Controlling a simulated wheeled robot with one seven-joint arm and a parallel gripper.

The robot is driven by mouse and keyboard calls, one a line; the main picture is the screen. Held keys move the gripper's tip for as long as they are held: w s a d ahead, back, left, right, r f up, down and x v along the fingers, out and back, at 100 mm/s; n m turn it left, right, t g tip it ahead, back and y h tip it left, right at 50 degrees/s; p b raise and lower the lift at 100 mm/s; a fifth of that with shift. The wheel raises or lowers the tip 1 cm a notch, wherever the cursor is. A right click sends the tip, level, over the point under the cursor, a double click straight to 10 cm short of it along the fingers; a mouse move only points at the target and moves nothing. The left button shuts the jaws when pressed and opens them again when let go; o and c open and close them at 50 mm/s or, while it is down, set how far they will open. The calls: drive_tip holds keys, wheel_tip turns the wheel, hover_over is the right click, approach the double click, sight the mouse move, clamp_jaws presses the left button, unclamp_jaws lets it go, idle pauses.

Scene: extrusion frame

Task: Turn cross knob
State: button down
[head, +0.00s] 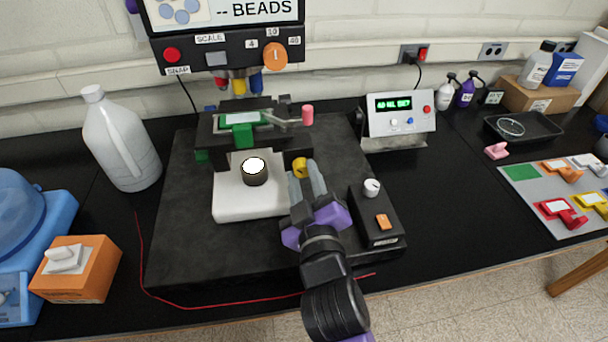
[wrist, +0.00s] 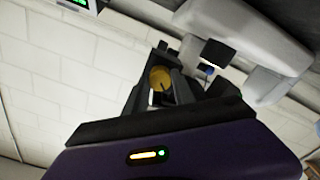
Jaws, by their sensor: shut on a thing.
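The cross knob is a small yellow knob (head: 299,167) on the right side of the microscope stage (head: 237,133), beside the white base block (head: 231,205). My gripper (head: 308,175) reaches it from the front right and is shut on it. In the wrist view the round yellow face of the knob (wrist: 160,78) sits between the dark fingers of my gripper (wrist: 165,87). The fingers hide part of the knob's rim in both views.
A pink-tipped lever (head: 307,115) sticks out just above the knob. A black box (head: 378,218) with a white dial and orange switch stands close to the right of my gripper. A display unit (head: 398,114) stands behind right. A red cord (head: 220,305) lies in front.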

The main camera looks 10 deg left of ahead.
idle(0.3)
drive_tip(key=c, duration=1.1)
unclamp_jaws()
drive_tip(key=shift+o, duration=0.2)
drive_tip(key=b+v, duration=0.2)
drive_tip(key=v, duration=0.5)
drive_tip(key=shift+s, duration=0.4)
drive_tip(key=shift+d, duration=0.1)
